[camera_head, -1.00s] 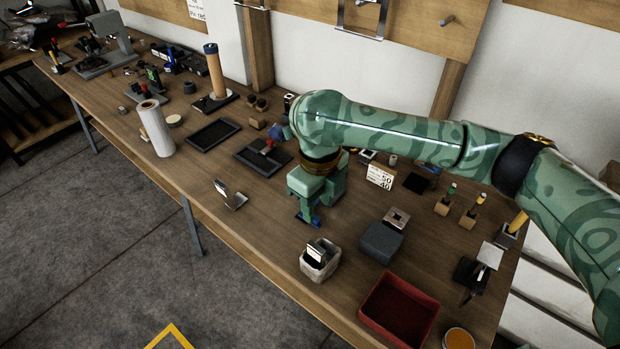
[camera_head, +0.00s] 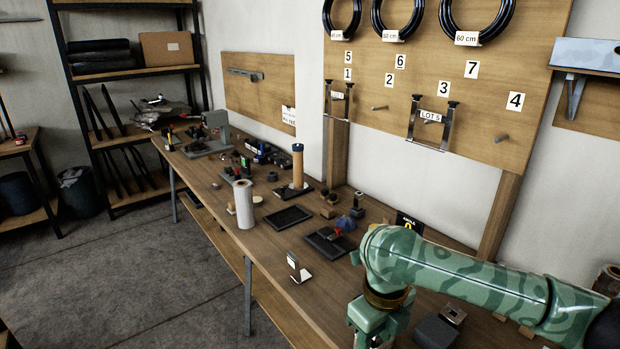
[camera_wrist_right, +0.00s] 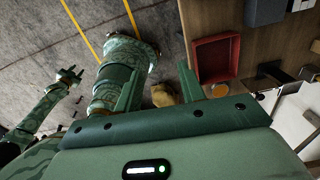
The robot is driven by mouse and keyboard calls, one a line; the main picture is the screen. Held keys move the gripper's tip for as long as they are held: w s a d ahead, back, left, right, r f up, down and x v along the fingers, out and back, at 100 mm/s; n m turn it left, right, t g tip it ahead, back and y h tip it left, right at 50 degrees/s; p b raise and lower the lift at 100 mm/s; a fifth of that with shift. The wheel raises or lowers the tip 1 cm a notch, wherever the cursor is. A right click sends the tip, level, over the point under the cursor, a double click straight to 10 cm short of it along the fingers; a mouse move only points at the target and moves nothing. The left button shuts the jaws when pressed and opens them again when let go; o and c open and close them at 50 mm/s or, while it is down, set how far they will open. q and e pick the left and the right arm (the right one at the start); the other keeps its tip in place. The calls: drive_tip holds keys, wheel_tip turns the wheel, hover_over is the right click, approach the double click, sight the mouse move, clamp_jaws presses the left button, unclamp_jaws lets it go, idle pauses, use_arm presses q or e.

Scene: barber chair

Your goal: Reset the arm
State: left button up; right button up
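My right arm, green with a leafy pattern, comes in from the right in the head view. Its gripper (camera_head: 378,322) hangs low over the workbench (camera_head: 270,255), with its fingertips not clearly visible there. In the right wrist view the right gripper (camera_wrist_right: 160,88) has its two green fingers apart, with nothing held between them. My left gripper (camera_wrist_right: 72,74) shows small at the left of that view, its fingers spread and seemingly empty, away from the bench. The left arm is not in the head view.
A card holder (camera_head: 298,268), a white roll (camera_head: 244,204), black trays (camera_head: 288,217) and a grey block (camera_head: 436,332) stand on the bench. A red bin (camera_wrist_right: 217,58) shows in the right wrist view. A pegboard (camera_head: 450,60) is behind.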

drive_tip(key=s+a+f+m+t+y, duration=0.4)
drive_tip(key=s+a+f+m, duration=0.25)
drive_tip(key=m, duration=0.85)
drive_tip(key=s+d+f+m+t+h, duration=0.1)
drive_tip(key=s+d+m+h, duration=0.45)
drive_tip(key=d+m, duration=0.6)
drive_tip(key=s+d+f+m+t+h, duration=0.2)
drive_tip(key=s+d+m+h, duration=0.3)
drive_tip(key=d+m, duration=0.65)
drive_tip(key=s+a+f+n+g+y+b, duration=0.1)
drive_tip(key=s+f+g+y, duration=0.1)
drive_tip(key=f, duration=1)
drive_tip(key=s+a+f+n+g+y, duration=0.1)
drive_tip(key=s+a+f+y, duration=0.15)
drive_tip(key=f, duration=1.05)
use_arm(q)
drive_tip(key=shift+s+d+f+b, duration=0.15)
drive_tip(key=shift+f+b, duration=0.1)
drive_tip(key=shift+f, duration=0.25)
drive_tip(key=shift+s+a+f+b, duration=0.1)
drive_tip(key=shift+f+b, duration=0.1)
drive_tip(key=shift+f, duration=0.25)
use_arm(e)
drive_tip(key=s+f+m+g+y, duration=0.1)
drive_tip(key=s+f+m+g, duration=0.2)
drive_tip(key=s+f, duration=1.4)
drive_tip(key=s+d, duration=0.1)
drive_tip(key=s, duration=0.2)
drive_tip(key=shift+s+f+y, duration=0.3)
drive_tip(key=shift+y, duration=0.1)
